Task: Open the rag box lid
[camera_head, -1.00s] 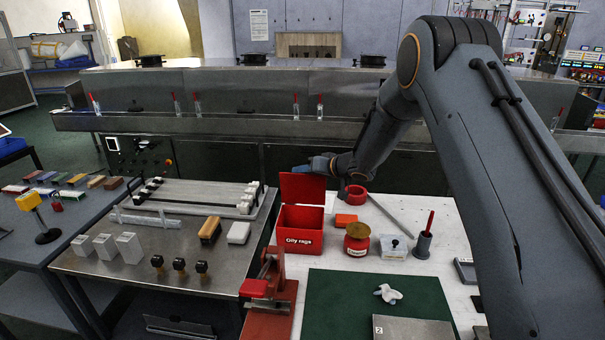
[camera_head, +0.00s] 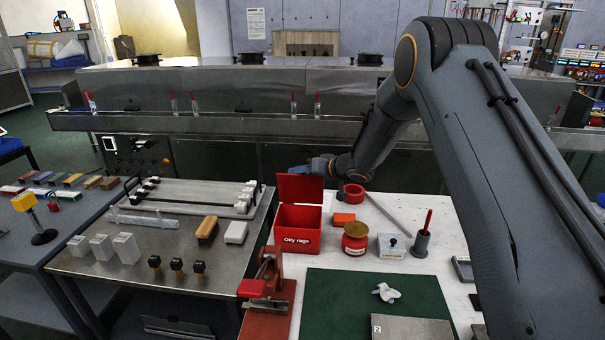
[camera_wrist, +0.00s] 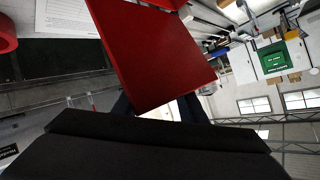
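The red rag box (camera_head: 299,238), labelled "Oily rags", stands at the back left of the white bench. Its red lid (camera_head: 300,188) is up, roughly upright at the back edge, and the box mouth shows open. In the wrist view the red lid (camera_wrist: 160,50) fills the upper middle, close in front of my gripper (camera_wrist: 155,105). The dark fingers show only partly behind it, so I cannot tell whether they are open or touch the lid.
Right of the box are an orange block (camera_head: 344,219), a red tape roll (camera_head: 353,193), a red jar (camera_head: 355,238) and a pen holder (camera_head: 420,242). A red vise-like tool (camera_head: 265,285) stands in front. A green mat (camera_head: 340,300) covers the bench front.

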